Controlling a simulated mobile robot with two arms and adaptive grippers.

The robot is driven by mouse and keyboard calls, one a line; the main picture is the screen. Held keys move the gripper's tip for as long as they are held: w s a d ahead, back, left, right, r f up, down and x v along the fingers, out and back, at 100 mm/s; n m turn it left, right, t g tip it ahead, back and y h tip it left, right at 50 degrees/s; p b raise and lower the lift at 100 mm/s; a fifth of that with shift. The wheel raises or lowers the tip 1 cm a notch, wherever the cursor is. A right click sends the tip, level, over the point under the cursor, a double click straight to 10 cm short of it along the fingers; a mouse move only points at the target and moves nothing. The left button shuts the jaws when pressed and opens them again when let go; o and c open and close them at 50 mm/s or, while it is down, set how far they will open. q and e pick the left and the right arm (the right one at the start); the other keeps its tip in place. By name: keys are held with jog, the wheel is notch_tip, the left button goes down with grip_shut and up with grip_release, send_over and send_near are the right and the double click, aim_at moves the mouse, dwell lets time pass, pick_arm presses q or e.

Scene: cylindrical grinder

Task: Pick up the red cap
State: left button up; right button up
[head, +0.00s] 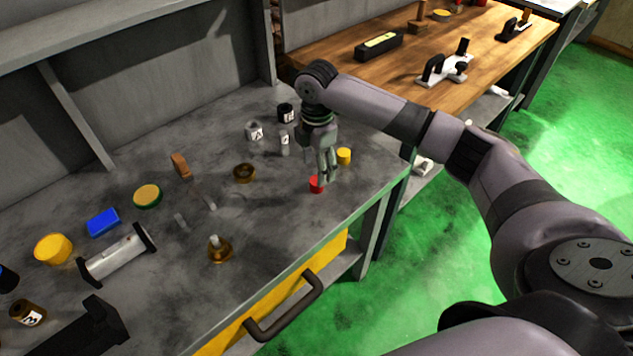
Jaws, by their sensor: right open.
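The red cap (316,185) is a small red cylinder on the grey workbench (270,215), near its right front edge. My right gripper (325,176) points down at the cap, with its fingers just above and beside it. The fingers are open and partly overlap the cap's right side in the picture. I cannot tell whether they touch it. My left gripper is not in view.
A yellow cap (344,156) stands close behind the gripper. A brown ring (244,173), labelled grey pieces (254,131) and a brown-handled tool (181,166) lie to the left. A wooden table (470,50) stands behind.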

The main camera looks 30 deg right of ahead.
jog(key=shift+f, duration=0.3)
jog(key=shift+s+f, duration=0.1)
jog(key=shift+f, duration=0.15)
notch_tip(320, 180, down, 4)
jog(key=shift+r+p, duration=0.15)
jog(key=shift+p, duration=0.25)
jog(key=shift+f, duration=0.5)
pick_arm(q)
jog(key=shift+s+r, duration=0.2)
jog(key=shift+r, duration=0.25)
pick_arm(e)
jog(key=shift+c, duration=0.5)
jog(key=c, duration=0.5)
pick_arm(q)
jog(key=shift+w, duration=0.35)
pick_arm(e)
jog(key=c, duration=0.4)
